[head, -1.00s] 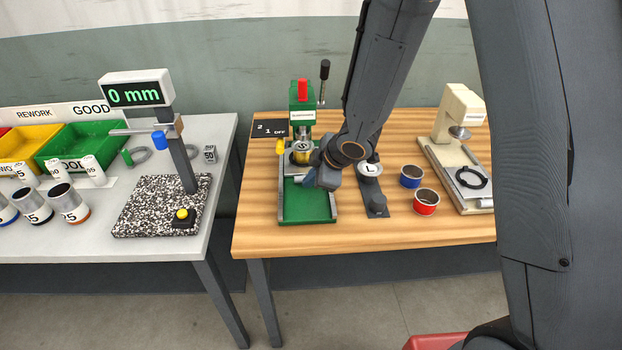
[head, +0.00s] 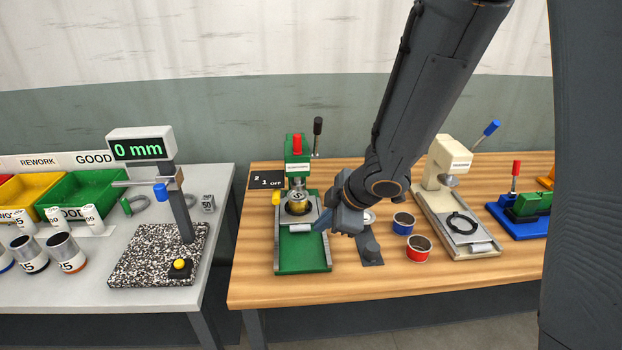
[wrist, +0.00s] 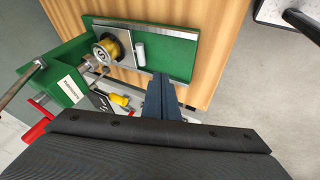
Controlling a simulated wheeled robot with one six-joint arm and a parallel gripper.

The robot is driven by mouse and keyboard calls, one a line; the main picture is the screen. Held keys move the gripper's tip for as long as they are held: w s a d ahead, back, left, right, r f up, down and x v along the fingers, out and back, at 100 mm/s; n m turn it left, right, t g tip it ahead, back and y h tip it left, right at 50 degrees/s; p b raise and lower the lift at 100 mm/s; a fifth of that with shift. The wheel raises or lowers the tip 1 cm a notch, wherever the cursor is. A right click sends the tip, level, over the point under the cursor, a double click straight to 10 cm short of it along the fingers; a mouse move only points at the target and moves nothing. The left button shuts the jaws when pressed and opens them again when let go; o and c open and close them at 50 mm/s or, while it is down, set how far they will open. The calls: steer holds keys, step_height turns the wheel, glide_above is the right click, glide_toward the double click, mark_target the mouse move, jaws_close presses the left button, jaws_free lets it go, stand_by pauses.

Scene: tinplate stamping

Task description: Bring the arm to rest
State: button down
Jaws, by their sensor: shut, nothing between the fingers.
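My gripper (head: 330,218) hangs above the wooden bench, just right of the green press (head: 298,262), with my arm rising to the upper right. In the wrist view my gripper's fingers (wrist: 160,97) are together with nothing between them, over the edge of the green press's base (wrist: 172,53). A yellow-sided round piece (head: 297,202) marked S sits in the green press; it also shows in the wrist view (wrist: 108,48). My gripper partly hides a dark stand (head: 369,250) behind it.
A blue tin (head: 402,222) and a red tin (head: 418,248) stand right of my gripper. A cream press (head: 452,220) is beyond them, then a blue-based device (head: 522,222). The grey table (head: 75,290) at left holds a gauge reading 0 mm (head: 140,148).

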steer(key=s+d+m+h+b, duration=0.2)
steer(key=d+m+h+b, duration=0.15)
steer(key=d+m, duration=0.7)
steer(key=s+d+f+m+g+b, duration=0.1)
steer(key=s+d+m+g, duration=0.2)
steer(key=s+m, duration=0.4)
steer(key=s+h, duration=0.1)
steer(key=s, duration=0.2)
steer(key=shift+d+f+g, duration=0.35)
steer(key=shift+g, duration=0.05)
steer(key=shift+s, duration=0.15)
